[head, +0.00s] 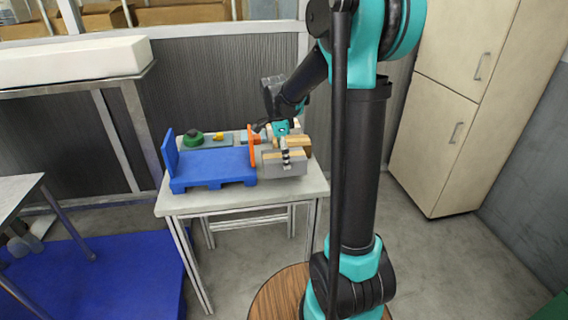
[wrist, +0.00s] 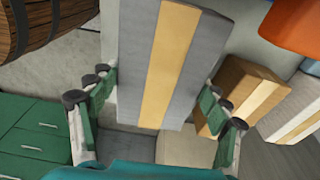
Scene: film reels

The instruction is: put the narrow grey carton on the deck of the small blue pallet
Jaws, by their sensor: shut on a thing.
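The narrow grey carton (head: 284,168) has a tan stripe along its top. It is at the right end of the white table, just right of the small blue pallet (head: 212,168). My gripper (head: 285,156) is shut on the carton from above. In the wrist view the carton (wrist: 187,60) fills the space between the two fingers of my gripper (wrist: 155,108). Whether its underside touches the table is hidden. The pallet has a flat deck, which looks bare, and an upright panel at its left end.
A brown carton (head: 293,143) stands close behind the grey one; it also shows in the wrist view (wrist: 240,92). An upright orange piece (head: 252,147) stands between pallet and cartons. A green round item (head: 192,139) and a yellow item (head: 218,136) lie behind the pallet.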

